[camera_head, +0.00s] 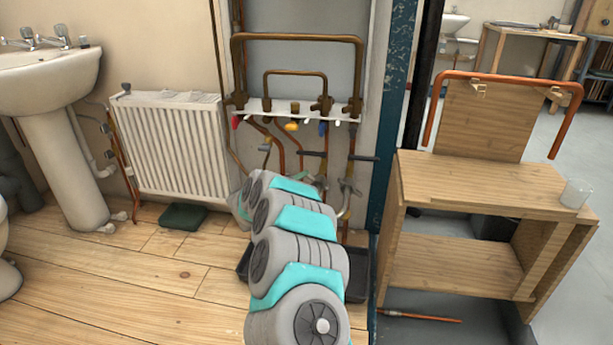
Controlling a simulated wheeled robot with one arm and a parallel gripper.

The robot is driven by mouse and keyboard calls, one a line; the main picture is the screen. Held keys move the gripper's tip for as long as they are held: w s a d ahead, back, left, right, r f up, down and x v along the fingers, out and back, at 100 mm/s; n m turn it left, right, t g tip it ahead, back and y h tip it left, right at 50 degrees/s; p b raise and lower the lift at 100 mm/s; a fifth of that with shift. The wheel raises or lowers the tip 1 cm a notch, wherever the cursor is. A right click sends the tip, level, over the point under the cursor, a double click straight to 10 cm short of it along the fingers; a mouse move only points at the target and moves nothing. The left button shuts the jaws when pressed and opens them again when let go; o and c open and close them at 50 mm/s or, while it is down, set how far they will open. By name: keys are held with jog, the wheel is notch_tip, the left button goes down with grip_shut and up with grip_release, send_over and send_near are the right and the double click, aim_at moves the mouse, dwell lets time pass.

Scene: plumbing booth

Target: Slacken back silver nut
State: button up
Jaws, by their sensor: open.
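The silver nut cannot be made out for certain. Below the white manifold bar (294,111), several pipes run down with small fittings and red, yellow and blue valve handles. A silver-grey fitting (348,188) shows on the lower right pipes, just right of my arm; I cannot tell if it has the nut. My grey and teal arm reaches from the bottom of the view toward the lower pipes and covers part of them. My gripper cannot be seen; the far end of the arm hides it.
A white radiator (175,145) and a sink (55,75) stand on the left. A dark tray (357,275) lies under my arm. A blue post (392,110) and a wooden bench (475,185) with a copper pipe (510,78) and a glass (575,193) stand right. The wooden floor at left is mostly clear.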

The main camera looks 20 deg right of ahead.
jog(key=x, duration=0.5)
jog(key=shift+w+d+f, duration=0.1)
jog(key=shift+w+d, duration=0.15)
jog(key=shift+d, duration=0.05)
grip_shut()
dwell(0.4)
